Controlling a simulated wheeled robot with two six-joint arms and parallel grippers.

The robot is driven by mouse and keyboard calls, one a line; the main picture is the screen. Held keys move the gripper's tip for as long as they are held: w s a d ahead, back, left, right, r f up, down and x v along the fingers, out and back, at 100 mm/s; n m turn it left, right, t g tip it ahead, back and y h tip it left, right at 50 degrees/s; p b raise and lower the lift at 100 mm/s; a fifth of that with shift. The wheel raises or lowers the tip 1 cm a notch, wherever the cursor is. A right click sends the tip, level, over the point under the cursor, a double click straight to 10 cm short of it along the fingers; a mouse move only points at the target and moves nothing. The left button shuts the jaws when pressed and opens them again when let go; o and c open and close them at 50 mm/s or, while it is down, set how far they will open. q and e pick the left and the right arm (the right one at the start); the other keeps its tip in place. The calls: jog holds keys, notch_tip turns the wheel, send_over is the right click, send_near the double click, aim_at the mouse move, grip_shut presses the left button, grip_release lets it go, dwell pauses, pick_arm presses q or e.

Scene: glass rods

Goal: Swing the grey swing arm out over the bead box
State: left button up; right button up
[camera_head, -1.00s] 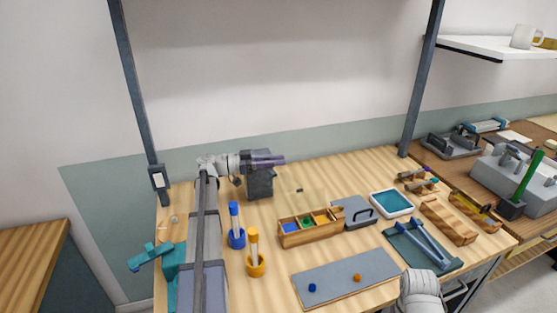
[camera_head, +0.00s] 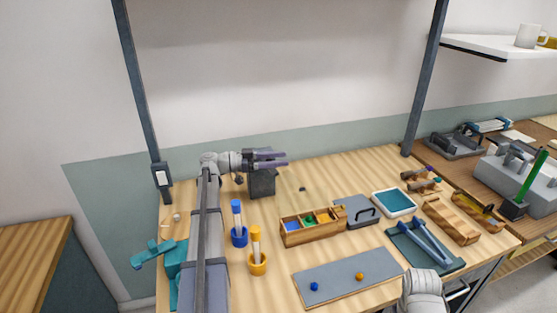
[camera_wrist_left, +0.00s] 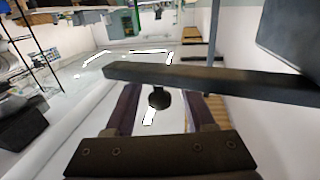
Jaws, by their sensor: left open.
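My left gripper (camera_head: 286,158) is open above the dark grey block (camera_head: 262,183) at the back of the table, its purple fingers spread and pointing right. In the left wrist view, the dark grey bar (camera_wrist_left: 225,81) crosses in front of the open fingers (camera_wrist_left: 165,108). A round black knob (camera_wrist_left: 159,98) shows below the bar between the fingers; I cannot tell whether they touch it. The bar looks like the grey swing arm, but my gripper hides it in the head view. The bead box (camera_head: 313,230) is wooden, with coloured compartments, right of and nearer than the block.
Blue (camera_head: 238,237) and yellow (camera_head: 257,262) cups with tubes stand left of the box. A grey handled plate (camera_head: 350,204), a teal tray (camera_head: 411,202) and a dark green tray (camera_head: 408,257) lie to the right. A grey mat (camera_head: 345,277) lies in front.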

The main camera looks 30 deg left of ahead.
pick_arm(q)
jog(key=v, duration=0.7)
jog(key=shift+s+a, duration=0.25)
jog(key=shift+a, duration=0.05)
